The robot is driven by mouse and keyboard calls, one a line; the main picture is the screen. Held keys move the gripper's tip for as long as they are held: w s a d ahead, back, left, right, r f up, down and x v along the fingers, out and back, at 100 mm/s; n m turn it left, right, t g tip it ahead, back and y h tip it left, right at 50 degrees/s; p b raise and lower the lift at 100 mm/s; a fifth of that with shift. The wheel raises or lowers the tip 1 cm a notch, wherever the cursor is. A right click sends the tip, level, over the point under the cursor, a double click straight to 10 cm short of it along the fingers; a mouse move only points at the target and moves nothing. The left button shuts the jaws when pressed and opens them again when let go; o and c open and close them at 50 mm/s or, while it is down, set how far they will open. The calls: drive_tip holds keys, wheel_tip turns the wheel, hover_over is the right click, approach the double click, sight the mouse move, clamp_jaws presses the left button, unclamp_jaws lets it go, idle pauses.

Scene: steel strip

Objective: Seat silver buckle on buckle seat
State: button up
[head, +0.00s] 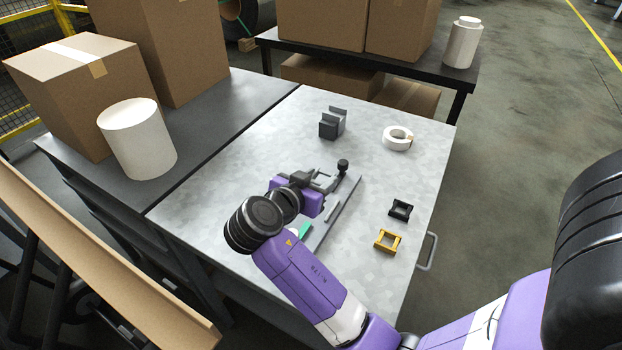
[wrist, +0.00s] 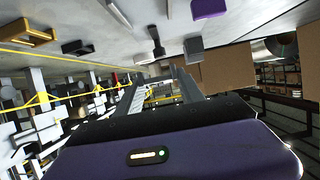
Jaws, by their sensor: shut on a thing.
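My gripper (head: 322,180) is low over the middle of the metal-topped table, beside a long grey rail fixture with a black knob (head: 343,165). In the wrist view its grey fingers (wrist: 163,80) reach away from the purple body. They are shut on a small grey piece, which I take for the silver buckle; its outline blends with the fingers. A grey slotted block (head: 332,123) stands upright behind the fixture and also shows in the wrist view (wrist: 193,50). I cannot tell which part is the buckle seat, nor whether the buckle touches it.
A black buckle (head: 400,210) and a yellow buckle (head: 387,240) lie right of the fixture. A white tape roll (head: 397,138) lies at the back right. A green piece (head: 305,229) shows beside my arm. Cartons and a white cylinder (head: 137,138) stand on the dark bench at left.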

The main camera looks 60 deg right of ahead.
drive_tip(key=shift+w+a, duration=0.1)
idle(0.3)
drive_tip(key=shift+f+b, duration=2.7)
drive_tip(key=shift+f, duration=0.3)
drive_tip(key=shift+f, duration=0.2)
drive_tip(key=shift+f+b, duration=0.65)
drive_tip(key=shift+b, duration=0.2)
